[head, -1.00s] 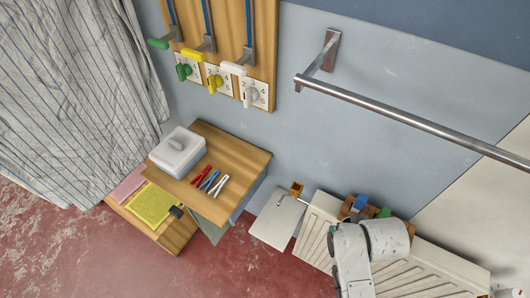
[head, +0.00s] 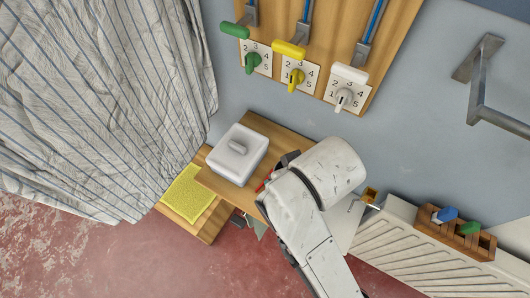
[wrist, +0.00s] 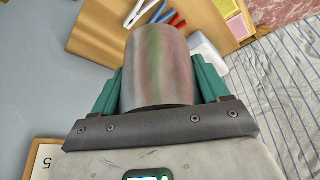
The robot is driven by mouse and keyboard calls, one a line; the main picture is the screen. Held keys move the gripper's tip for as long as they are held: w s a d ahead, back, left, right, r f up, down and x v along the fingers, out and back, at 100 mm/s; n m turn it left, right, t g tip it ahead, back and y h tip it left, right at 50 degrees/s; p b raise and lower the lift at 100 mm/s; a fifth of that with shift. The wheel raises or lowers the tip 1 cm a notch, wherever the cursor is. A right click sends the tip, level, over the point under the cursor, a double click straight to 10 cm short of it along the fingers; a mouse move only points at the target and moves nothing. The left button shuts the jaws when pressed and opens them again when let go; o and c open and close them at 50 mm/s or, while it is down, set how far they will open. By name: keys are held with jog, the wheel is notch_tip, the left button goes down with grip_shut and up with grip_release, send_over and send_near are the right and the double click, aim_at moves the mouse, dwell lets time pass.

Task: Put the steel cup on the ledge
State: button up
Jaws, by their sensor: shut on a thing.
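The steel cup (wrist: 157,68) shows large in the wrist view, its shiny side reflecting faint red and green. My gripper (wrist: 158,82) is shut on it, with one teal finger on each side. The wooden ledge (wrist: 105,33) lies beyond the cup in the wrist view. In the head view, what appears to be this ledge (head: 262,128) is left of centre, partly covered by my arm. My fingers and the cup are hidden behind my arm there. I cannot tell how far the cup is from the wood.
Red, blue and white pens (wrist: 160,14) lie there. A lower wooden shelf holds a yellow cloth (head: 187,193). A striped curtain (head: 95,100) hangs left, a radiator (head: 405,250) stands right, and numbered dials (head: 298,78) are above.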

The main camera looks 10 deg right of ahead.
jog(key=w+d+f, duration=0.1)
jog(key=w+f, duration=0.2)
jog(key=w, duration=0.1)
jog(key=w+d+f, duration=0.1)
jog(key=w+f, duration=0.2)
jog(key=w, duration=0.1)
jog(key=w+d+f+p, duration=0.1)
jog(key=w+d+f, duration=0.1)
jog(key=w+f, duration=0.1)
jog(key=shift+w, duration=0.8)
jog(key=shift+w+f, duration=0.2)
jog(key=shift+f, duration=0.1)
jog(key=shift+f+p, duration=0.35)
jog(key=shift+f, duration=1.2)
jog(key=shift+f, duration=0.2)
jog(key=o, duration=1.1)
jog(key=shift+r, duration=0.1)
